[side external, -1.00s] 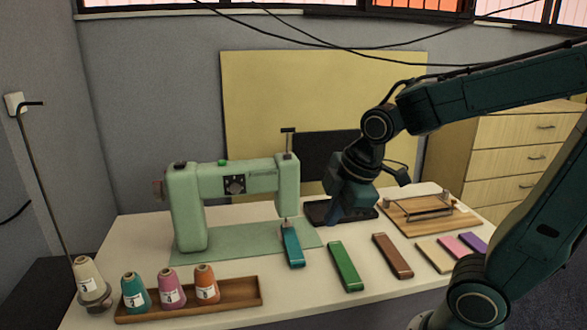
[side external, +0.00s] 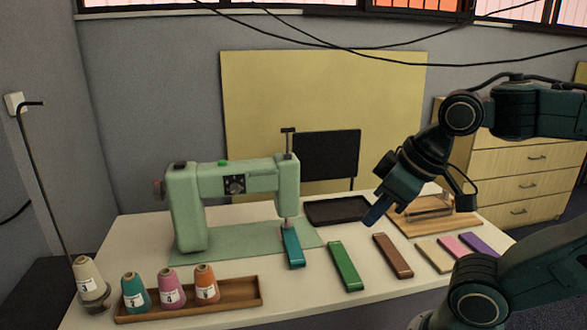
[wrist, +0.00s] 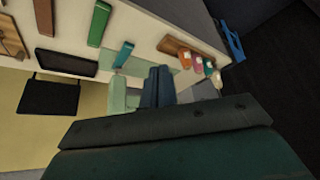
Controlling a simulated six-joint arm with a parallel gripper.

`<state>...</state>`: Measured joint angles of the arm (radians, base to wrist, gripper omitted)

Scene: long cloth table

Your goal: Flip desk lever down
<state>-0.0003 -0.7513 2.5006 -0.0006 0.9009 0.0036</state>
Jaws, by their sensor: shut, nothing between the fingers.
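A light wooden board (side external: 412,226) with a thin metal bar frame (side external: 430,206) and small posts lies at the table's right rear, partly behind my gripper. I cannot tell which part is the desk lever. A pale green sewing machine (side external: 236,180) stands at the left on a green mat (side external: 262,237). My gripper (side external: 372,222) is shut and empty, tilted down-left above the table, between the dark tray and the board. In the wrist view my shut fingers (wrist: 158,76) show before the sewing machine (wrist: 122,97), and part of the board (wrist: 10,40) shows at the left edge.
A dark tray (side external: 337,211) lies behind teal (side external: 291,248), green (side external: 345,266) and brown (side external: 393,256) bars. Several coloured flat blocks (side external: 455,246) lie at front right. Thread spools (side external: 168,287) stand in a wooden tray (side external: 232,294) at front left. A dark chair (side external: 327,155) stands behind.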

